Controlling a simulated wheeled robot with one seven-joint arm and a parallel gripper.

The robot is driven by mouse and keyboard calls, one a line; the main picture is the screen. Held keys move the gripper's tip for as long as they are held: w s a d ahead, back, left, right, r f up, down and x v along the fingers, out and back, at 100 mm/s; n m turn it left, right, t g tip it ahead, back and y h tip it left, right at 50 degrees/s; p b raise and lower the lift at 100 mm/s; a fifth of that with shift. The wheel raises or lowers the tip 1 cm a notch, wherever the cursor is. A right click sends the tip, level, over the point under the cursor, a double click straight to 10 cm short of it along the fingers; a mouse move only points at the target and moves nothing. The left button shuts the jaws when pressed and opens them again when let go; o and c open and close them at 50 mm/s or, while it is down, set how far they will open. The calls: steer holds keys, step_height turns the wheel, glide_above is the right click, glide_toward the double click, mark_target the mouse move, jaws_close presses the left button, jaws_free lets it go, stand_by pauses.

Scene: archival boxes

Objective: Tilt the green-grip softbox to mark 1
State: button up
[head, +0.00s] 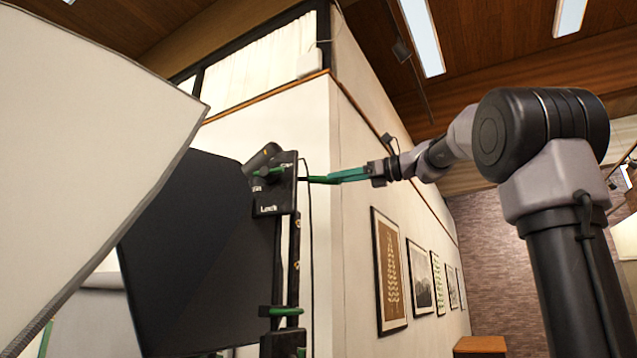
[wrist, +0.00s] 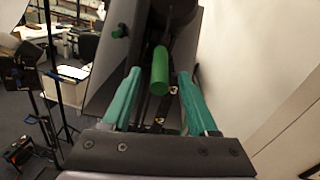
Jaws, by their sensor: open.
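The softbox (head: 205,250) has a dark shell and stands left of centre in the head view. A dark plate (head: 283,195) at its edge carries small white lettering, with "Lock" readable; I cannot make out mark 1. The green grip (wrist: 160,72) is a bright green cylinder in the middle of the wrist view. My gripper (wrist: 157,76) is open, with one teal finger on each side of the grip and visible gaps between. In the head view my gripper (head: 325,179) reaches in from the right to the plate.
A large white panel (head: 75,130) fills the left foreground of the head view. A pale wall (head: 350,215) with framed pictures runs close behind my gripper. Stands and equipment clutter the floor at the wrist view's left.

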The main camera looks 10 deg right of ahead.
mark_target(319, 182)
steer(key=x, duration=0.7)
jaws_close()
steer(key=shift+d, duration=0.1)
stand_by(1.2)
